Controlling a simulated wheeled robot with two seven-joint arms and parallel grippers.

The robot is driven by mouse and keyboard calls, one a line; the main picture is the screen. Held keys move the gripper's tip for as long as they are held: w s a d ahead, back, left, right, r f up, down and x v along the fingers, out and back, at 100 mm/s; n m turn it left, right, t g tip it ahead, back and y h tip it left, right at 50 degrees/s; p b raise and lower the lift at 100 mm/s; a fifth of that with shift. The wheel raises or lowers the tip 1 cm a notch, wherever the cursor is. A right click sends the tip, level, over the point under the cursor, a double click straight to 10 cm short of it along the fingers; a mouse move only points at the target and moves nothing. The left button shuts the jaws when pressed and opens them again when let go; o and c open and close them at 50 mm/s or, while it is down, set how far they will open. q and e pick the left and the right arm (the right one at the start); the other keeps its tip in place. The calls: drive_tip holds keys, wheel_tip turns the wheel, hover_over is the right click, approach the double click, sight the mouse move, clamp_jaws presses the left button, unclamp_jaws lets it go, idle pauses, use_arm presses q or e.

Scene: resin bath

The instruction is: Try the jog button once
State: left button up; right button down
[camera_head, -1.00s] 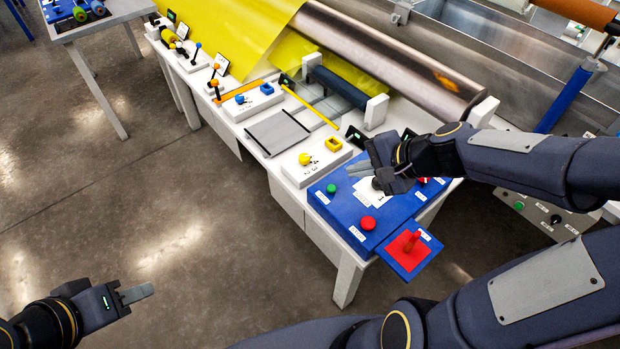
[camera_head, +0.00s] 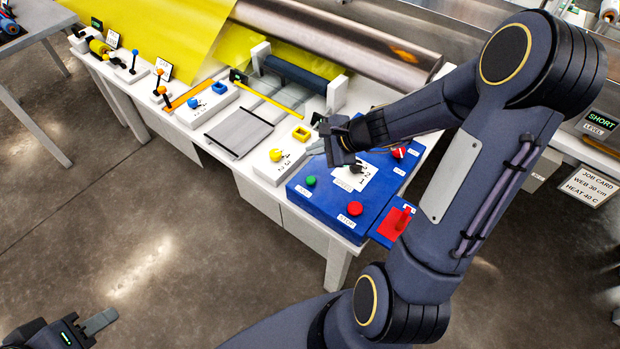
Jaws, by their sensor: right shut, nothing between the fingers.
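The blue control panel (camera_head: 325,212) stands at the near right end of the white bench. It carries a green button (camera_head: 310,181), a red button (camera_head: 355,208), a dark knob (camera_head: 356,168) on a white numbered card and a red-topped control (camera_head: 398,152) at the far right. The small labels are too blurred to tell for certain which is the jog button. My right gripper (camera_head: 318,148) is shut and empty above the panel's far left edge, beyond the green button. My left gripper (camera_head: 101,321) is low at the bottom left, over the floor and away from the bench; its finger gap is unclear.
Left of the panel is a white box with yellow knob (camera_head: 276,155) and a grey plate (camera_head: 238,135). A dark roller (camera_head: 300,75) and yellow sheet (camera_head: 165,35) lie behind.

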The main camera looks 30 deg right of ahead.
drive_tip(key=b, duration=0.7)
hover_over(315, 180)
wheel_tip(315, 180, down, 8)
drive_tip(key=shift+r, duration=0.25)
drive_tip(key=shift+f+b, duration=0.4)
drive_tip(key=shift+f, duration=0.15)
idle(0.9)
drive_tip(key=shift+f+b, duration=0.4)
drive_tip(key=shift+b, duration=0.1)
drive_tip(key=shift+f+b, duration=0.55)
drive_tip(key=shift+b, duration=0.05)
idle(0.6)
drive_tip(key=shift+r, duration=0.1)
drive_tip(key=shift+r+p, duration=0.8)
drive_tip(key=shift+r, duration=0.05)
drive_tip(key=shift+r, duration=0.1)
